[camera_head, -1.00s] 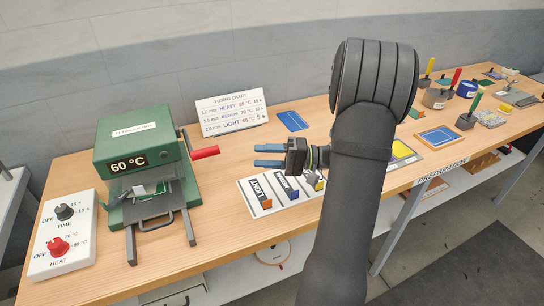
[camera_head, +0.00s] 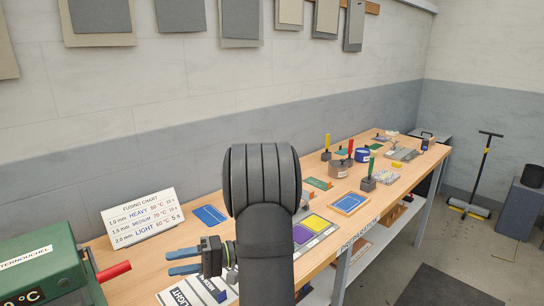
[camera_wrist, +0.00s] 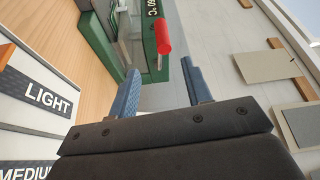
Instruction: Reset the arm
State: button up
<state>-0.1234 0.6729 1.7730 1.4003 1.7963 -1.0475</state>
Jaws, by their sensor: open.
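My gripper (camera_head: 184,262) is held above the bench, its blue fingers pointing left toward the green press. The wrist view shows the two blue fingers (camera_wrist: 160,90) apart with nothing between them. My dark arm rises through the middle of the head view and hides part of the bench. The green press (camera_head: 45,268) stands at the lower left, cut off by the frame edge. Its red handle (camera_head: 114,271) sticks out to the right; in the wrist view the red handle (camera_wrist: 163,35) shows beyond the fingers, apart from them.
The fusing chart (camera_head: 145,217) stands behind the gripper. A blue card (camera_head: 209,215) lies near it. The labelled LIGHT and MEDIUM board (camera_wrist: 40,97) is below. A tray with purple and yellow patches (camera_head: 318,223), a blue panel (camera_head: 349,203) and several small tools are to the right.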

aim_at(116, 276)
jog(key=x, duration=1.4)
jog(key=shift+s+a, duration=0.15)
jog(key=shift+a, duration=0.25)
dwell(0.7)
jog(key=s+d+f+m+t+h, duration=0.1)
jog(key=s+d+m+t+h, duration=0.15)
jog(key=d, duration=0.65)
jog(key=s+d+f+m+t+h, duration=0.1)
jog(key=d+h, duration=0.2)
jog(key=d, duration=0.6)
jog(key=s+d+m+t+h, duration=0.1)
jog(key=d+t+h, duration=0.1)
jog(key=d, duration=0.7)
jog(key=s+d+f+m+t+h, duration=0.1)
jog(key=s+d+m+t+h, duration=0.2)
jog(key=s+d+h, duration=0.3)
jog(key=s+d+f+m+t+h, duration=0.1)
jog(key=s+d+m+t+h, duration=0.2)
jog(key=d, duration=0.9)
jog(key=s+t+h, duration=0.1)
jog(key=s+h, duration=0.2)
jog(key=shift+d+f+m, duration=0.15)
jog(key=shift+d+m, duration=0.2)
